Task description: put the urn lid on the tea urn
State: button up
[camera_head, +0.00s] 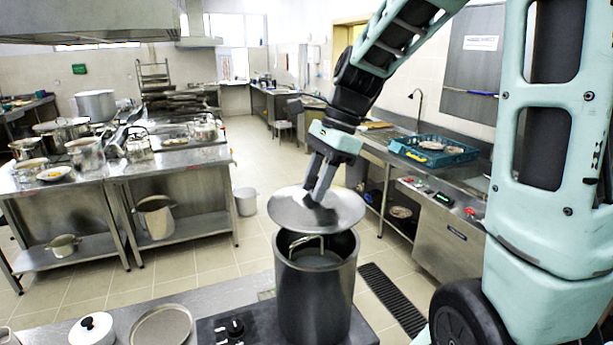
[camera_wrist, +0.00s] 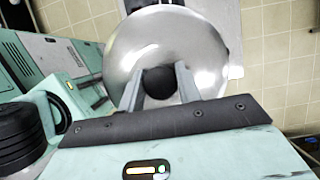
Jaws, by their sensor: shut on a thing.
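The urn lid (camera_head: 290,212) is a round grey metal disc. My gripper (camera_head: 320,195) is shut on its dark knob and holds it above the tea urn. In the wrist view my gripper (camera_wrist: 160,85) has a finger on each side of the round black knob, and the shiny lid (camera_wrist: 205,50) spreads out beyond the fingers. The tea urn (camera_head: 315,300) is a tall dark metal cylinder at the front centre. Its open mouth shows below the lid, with a bent metal piece inside. The lid hides the back of the urn's rim, and a gap shows at the front.
A white pot with a black knob (camera_head: 92,330) and a round metal tray (camera_head: 160,328) stand left of the urn, by a black control panel (camera_head: 236,328). A steel table (camera_head: 180,158) with pots is behind left. A blue crate (camera_head: 435,149) sits on the right counter.

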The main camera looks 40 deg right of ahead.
jog(key=shift+s+f+b, duration=0.1)
jog(key=shift+f+b, duration=2.15)
jog(key=shift+f, duration=0.05)
jog(key=shift+f+b, duration=0.4)
jog(key=shift+f, duration=0.45)
jog(key=shift+f+p, duration=0.1)
jog(key=shift+p, duration=0.35)
jog(key=shift+f, duration=0.45)
jog(key=o, duration=1.2)
